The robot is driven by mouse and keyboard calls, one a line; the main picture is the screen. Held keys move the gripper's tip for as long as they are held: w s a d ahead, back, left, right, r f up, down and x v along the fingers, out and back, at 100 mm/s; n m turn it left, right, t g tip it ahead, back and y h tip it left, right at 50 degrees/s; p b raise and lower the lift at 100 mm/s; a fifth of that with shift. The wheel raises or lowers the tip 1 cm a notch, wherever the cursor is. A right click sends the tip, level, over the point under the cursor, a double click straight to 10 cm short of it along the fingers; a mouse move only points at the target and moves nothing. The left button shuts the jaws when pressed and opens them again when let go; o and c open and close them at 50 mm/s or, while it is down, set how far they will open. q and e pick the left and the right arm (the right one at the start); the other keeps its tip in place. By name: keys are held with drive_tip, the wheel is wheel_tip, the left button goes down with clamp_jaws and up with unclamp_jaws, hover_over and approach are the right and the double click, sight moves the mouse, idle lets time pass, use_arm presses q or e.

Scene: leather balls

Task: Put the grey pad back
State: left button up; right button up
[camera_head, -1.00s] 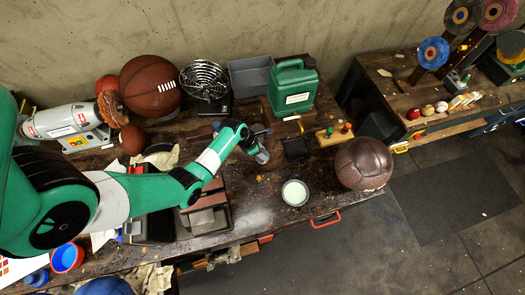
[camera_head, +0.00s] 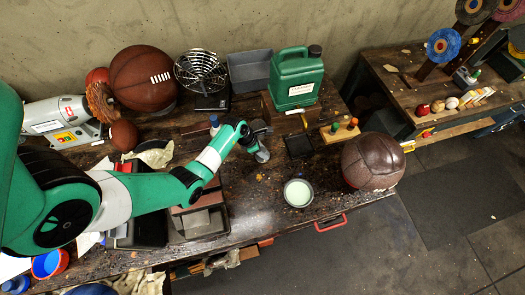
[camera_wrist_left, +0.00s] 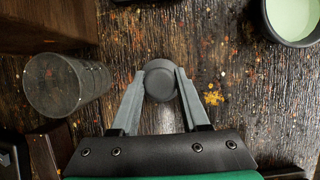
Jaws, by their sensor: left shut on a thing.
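My left gripper (camera_head: 261,155) is low over the dark workbench, left of the brown leather ball. In the left wrist view, the fingers of my left gripper (camera_wrist_left: 159,92) close on a small, round, dark grey thing that looks like the grey pad (camera_wrist_left: 158,79). In the head view the grey pad (camera_head: 262,156) is small and partly covered by the gripper. I cannot tell whether it touches the bench. My right gripper is not in view.
A bowl of pale green paste (camera_head: 298,193) stands right of and nearer than the gripper. A dark cylinder (camera_wrist_left: 65,85) stands close beside it. A brown leather ball (camera_head: 372,162) sits at the bench's right edge. A dark tray (camera_head: 205,222) with blocks lies left.

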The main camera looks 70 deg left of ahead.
use_arm(q)
drive_tip(key=o, duration=1.2)
drive_tip(key=p+v, duration=0.4)
drive_tip(key=v, duration=0.8)
drive_tip(key=shift+r+p, duration=0.15)
drive_tip(key=shift+p, duration=0.2)
drive_tip(key=shift+w, duration=0.1)
